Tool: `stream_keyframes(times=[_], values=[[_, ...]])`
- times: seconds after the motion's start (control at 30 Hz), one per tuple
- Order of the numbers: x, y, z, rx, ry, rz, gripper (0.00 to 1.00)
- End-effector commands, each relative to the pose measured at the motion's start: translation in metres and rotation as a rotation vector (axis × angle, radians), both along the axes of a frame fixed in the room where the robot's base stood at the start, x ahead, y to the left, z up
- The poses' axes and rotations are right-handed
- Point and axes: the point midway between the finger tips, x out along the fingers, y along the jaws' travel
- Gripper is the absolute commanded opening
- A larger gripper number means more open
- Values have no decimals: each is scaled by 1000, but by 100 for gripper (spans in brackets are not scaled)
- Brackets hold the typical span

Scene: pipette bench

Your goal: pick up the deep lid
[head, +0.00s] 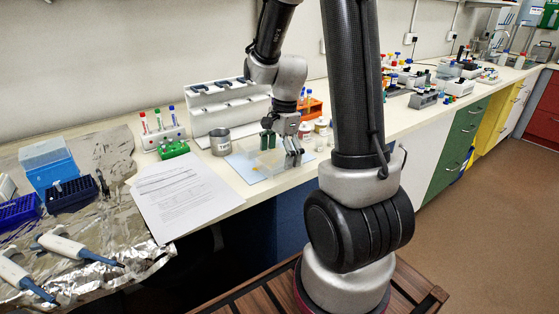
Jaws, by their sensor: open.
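A clear, shallow, box-like piece (259,165), which looks like the deep lid, lies on a pale blue mat (236,163) near the front edge of the bench. Its outline is faint, and my gripper covers part of it. My gripper (281,154) points down over the right part of the clear piece, with its fingers apart. I cannot tell whether the fingers touch it or reach around its edge.
A metal beaker (220,143) and a white pipette stand (228,105) are behind and left. Printed sheets (186,195) lie left of the mat. An orange rack (312,108) and small pots (321,127) stand close behind and right of my gripper.

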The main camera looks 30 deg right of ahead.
Motion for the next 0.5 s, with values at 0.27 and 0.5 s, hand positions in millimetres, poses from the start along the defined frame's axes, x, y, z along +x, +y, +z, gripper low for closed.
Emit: stream_keyframes(times=[0.27,0.5], values=[[0,0,0,0,0,1,84],[0,0,0,0,0,1,60]])
